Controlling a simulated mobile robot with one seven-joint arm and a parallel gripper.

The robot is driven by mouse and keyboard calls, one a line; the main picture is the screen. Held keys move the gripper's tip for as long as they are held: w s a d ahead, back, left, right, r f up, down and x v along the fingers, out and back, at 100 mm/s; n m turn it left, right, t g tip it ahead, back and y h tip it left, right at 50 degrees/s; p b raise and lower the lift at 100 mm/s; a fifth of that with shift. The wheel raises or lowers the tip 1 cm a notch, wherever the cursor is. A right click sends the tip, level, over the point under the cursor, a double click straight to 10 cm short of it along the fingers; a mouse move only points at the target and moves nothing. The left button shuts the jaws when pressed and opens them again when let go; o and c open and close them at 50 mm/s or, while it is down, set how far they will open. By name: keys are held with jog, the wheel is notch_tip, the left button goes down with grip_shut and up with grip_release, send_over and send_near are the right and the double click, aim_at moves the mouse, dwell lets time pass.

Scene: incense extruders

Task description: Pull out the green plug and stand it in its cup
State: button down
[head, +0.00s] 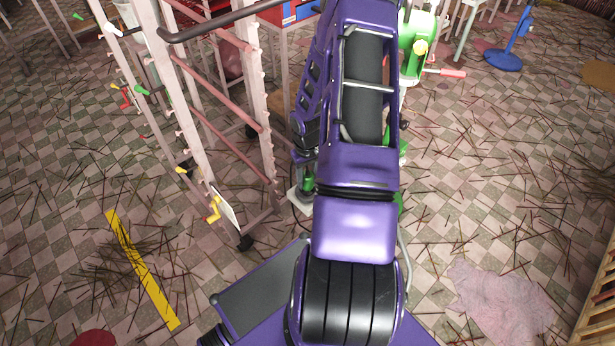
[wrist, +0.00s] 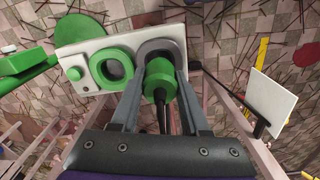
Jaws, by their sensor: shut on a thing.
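In the wrist view the green plug (wrist: 159,82) sits between the two grey fingers of my gripper (wrist: 160,70), which is shut on it. A dark rod or cord runs from the plug toward my wrist. A grey arch-shaped part curves around the plug's far end, at the edge of a white plate (wrist: 92,50). I cannot tell whether the plug is still seated there. A green ring with a dark opening (wrist: 112,68), perhaps the cup, is on the plate left of the plug.
A green machine with a red handle (head: 416,45) stands behind my arm in the head view. A pinkish rack on wheels (head: 262,120) stands at left. A white card (wrist: 271,103) is at right in the wrist view. Thin sticks litter the checkered floor.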

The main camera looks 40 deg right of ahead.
aim_at(308, 174)
jog(key=shift+f+b, duration=0.75)
jog(key=shift+f, duration=0.7)
dwell(0.3)
jog(key=shift+c, duration=1.6)
grip_release()
jog(key=shift+r, duration=0.15)
notch_tip(308, 174, up, 17)
jog(key=p, duration=0.3)
jog(key=shift+p, duration=0.4)
